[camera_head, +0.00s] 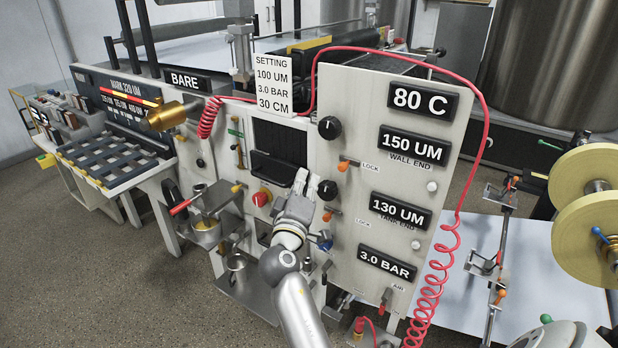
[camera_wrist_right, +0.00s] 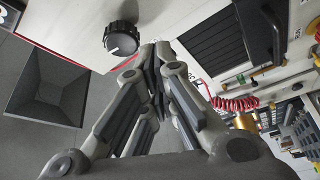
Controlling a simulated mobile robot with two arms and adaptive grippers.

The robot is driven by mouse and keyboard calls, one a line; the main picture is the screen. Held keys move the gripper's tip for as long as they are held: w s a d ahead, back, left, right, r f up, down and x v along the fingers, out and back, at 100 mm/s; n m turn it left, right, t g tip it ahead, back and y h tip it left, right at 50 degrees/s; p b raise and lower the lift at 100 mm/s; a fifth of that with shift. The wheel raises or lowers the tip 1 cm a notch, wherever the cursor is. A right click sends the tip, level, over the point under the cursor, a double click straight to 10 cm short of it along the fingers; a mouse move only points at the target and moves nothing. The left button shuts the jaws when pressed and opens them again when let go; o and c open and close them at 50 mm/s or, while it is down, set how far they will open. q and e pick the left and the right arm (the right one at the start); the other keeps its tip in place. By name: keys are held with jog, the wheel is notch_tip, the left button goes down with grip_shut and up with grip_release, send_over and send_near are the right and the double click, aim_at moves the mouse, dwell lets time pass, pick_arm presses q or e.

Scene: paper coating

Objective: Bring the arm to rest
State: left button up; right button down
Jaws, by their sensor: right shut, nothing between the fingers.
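My right arm reaches up from the bottom middle of the head view. Its right gripper (camera_head: 306,184) is in front of the grey machine panel, with its fingers pointing up. The fingers are shut with nothing between them. In the right wrist view the fingers of the gripper (camera_wrist_right: 157,52) come together near the top middle, just beside a black knob (camera_wrist_right: 122,38). That knob sits on the pale panel face. The gap between fingertips and panel is hard to judge. My left gripper does not show.
The control panel (camera_head: 345,210) carries black knobs (camera_head: 329,128), orange levers (camera_head: 343,166) and dark displays. A red coiled hose (camera_head: 428,290) hangs at its right. A cup (camera_head: 207,232) stands on a bracket at the left. Yellow reels (camera_head: 580,180) are at the far right. Floor is open at lower left.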

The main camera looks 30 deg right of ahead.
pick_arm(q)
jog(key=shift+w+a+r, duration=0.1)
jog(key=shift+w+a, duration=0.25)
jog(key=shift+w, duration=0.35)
pick_arm(e)
jog(key=shift+s+d, duration=0.1)
jog(key=shift+d, duration=0.05)
